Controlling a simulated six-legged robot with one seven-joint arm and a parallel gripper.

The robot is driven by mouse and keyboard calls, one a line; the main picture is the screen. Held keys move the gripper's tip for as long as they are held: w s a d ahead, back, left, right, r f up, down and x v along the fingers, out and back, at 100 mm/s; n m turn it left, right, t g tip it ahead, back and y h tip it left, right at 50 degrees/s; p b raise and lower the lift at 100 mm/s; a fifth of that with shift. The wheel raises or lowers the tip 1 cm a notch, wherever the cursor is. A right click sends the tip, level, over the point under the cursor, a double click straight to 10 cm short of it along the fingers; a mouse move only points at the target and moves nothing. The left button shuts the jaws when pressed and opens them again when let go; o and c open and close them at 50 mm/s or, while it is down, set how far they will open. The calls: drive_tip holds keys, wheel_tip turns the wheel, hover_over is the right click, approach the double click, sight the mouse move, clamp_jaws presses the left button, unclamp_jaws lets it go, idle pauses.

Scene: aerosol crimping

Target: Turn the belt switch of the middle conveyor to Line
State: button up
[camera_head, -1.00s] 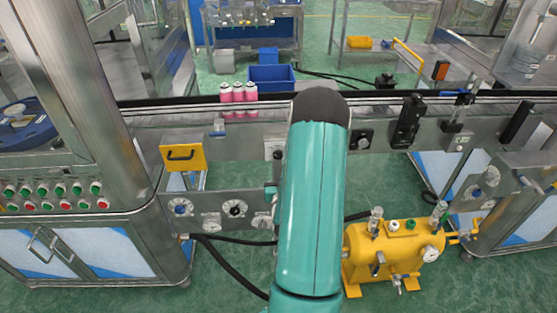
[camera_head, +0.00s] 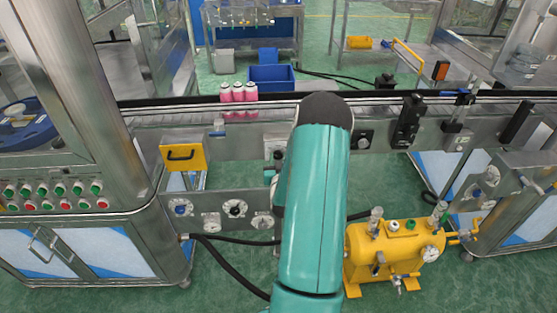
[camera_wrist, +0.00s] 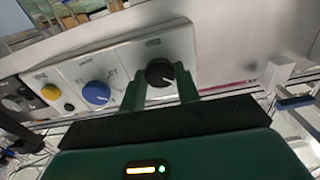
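In the wrist view, a pale control panel (camera_wrist: 120,62) carries a yellow button (camera_wrist: 51,92), a blue knob (camera_wrist: 96,93) and a black rotary switch (camera_wrist: 160,72) with a white pointer line. My gripper (camera_wrist: 161,86) is open, with one dark green finger on each side of the black switch. The fingers are close to it; I cannot tell if they touch. The panel's printed labels are too blurred to read. In the head view my teal arm hides my gripper and covers part of the middle conveyor (camera_head: 235,142).
Several pink cans (camera_head: 238,92) stand on the conveyor. A yellow tank (camera_head: 392,250) stands on the floor right of my arm. A machine cabinet (camera_head: 95,250) is at the left.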

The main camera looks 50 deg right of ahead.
drive_tip(key=shift+m, duration=0.4)
drive_tip(key=m, duration=0.4)
drive_tip(key=shift+m, duration=2.5)
drive_tip(key=o, duration=1)
drive_tip(key=shift+a, duration=0.1)
